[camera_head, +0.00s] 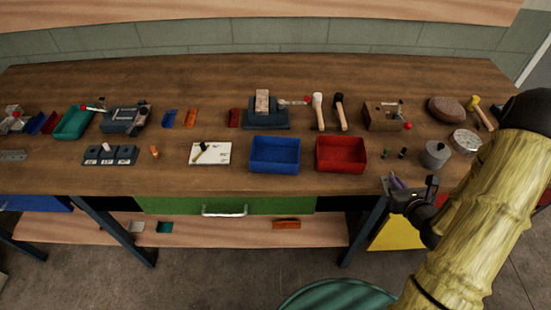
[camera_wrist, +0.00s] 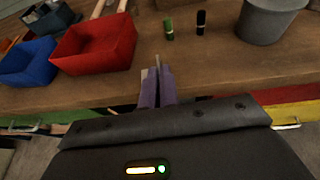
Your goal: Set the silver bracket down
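My gripper (camera_head: 396,182) is in front of the workbench's front edge, at the right of the head view. In the wrist view its two purple fingers (camera_wrist: 157,88) are close together. A thin pale grey piece, which looks like the silver bracket (camera_wrist: 157,62), sticks out between and beside the fingertips. It is seen nearly edge-on, and most of it is hidden by the fingers. In the head view it is too small to make out clearly.
A red bin (camera_head: 341,154) and a blue bin (camera_head: 275,155) stand left of my gripper. A grey pot (camera_head: 435,155) and small green and black cylinders stand behind it. A grey plate (camera_head: 13,155) lies at the far left. Bare wood lies along the bench front (camera_head: 190,182).

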